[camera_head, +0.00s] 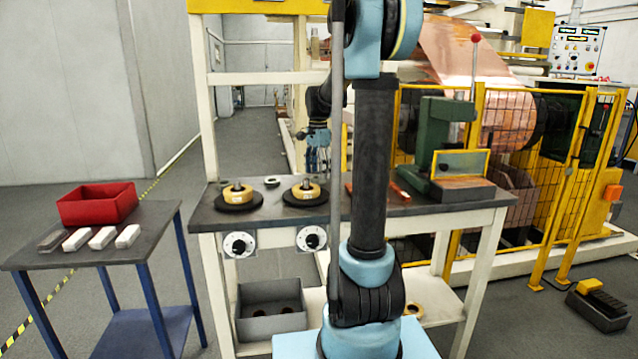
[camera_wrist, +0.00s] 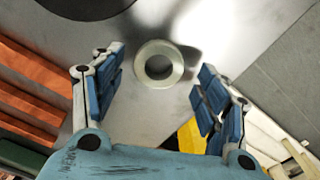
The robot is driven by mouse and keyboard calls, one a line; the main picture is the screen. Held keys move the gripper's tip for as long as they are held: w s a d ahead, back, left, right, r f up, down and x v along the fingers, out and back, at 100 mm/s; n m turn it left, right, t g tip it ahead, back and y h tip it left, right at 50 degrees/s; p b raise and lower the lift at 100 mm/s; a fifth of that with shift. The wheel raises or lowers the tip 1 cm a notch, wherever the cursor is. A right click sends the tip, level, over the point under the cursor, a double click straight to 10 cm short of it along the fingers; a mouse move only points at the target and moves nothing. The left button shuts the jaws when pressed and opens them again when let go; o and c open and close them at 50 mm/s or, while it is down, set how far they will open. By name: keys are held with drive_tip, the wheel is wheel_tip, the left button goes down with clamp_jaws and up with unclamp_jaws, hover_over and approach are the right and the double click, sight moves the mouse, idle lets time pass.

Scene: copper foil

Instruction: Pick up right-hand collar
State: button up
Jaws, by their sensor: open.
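The right-hand collar, a small pale metal ring, lies flat on the grey bench top in the head view (camera_head: 272,179), behind and left of the right black disc (camera_head: 317,202). In the wrist view the collar (camera_wrist: 141,64) shows whole, with its dark hole in the middle. My gripper (camera_wrist: 160,76) is open and empty, its blue-padded fingers on either side of the collar in the picture. I cannot tell its exact height above the bench. In the head view my gripper (camera_head: 317,158) is small, pointing down over the bench's back part, right of the collar.
Black discs carry yellow rings around spindles, the left one (camera_head: 239,206) beside the collar. Copper bars (camera_wrist: 38,70) lie at the wrist view's left. A green press (camera_head: 445,150) stands at the bench's right. A red bin (camera_head: 97,205) is on the left table.

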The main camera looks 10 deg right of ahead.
drive_tip(key=shift+s+f, duration=0.1)
drive_tip(key=shift+f, duration=0.75)
drive_tip(key=c, duration=1.3)
drive_tip(key=shift+r, duration=0.1)
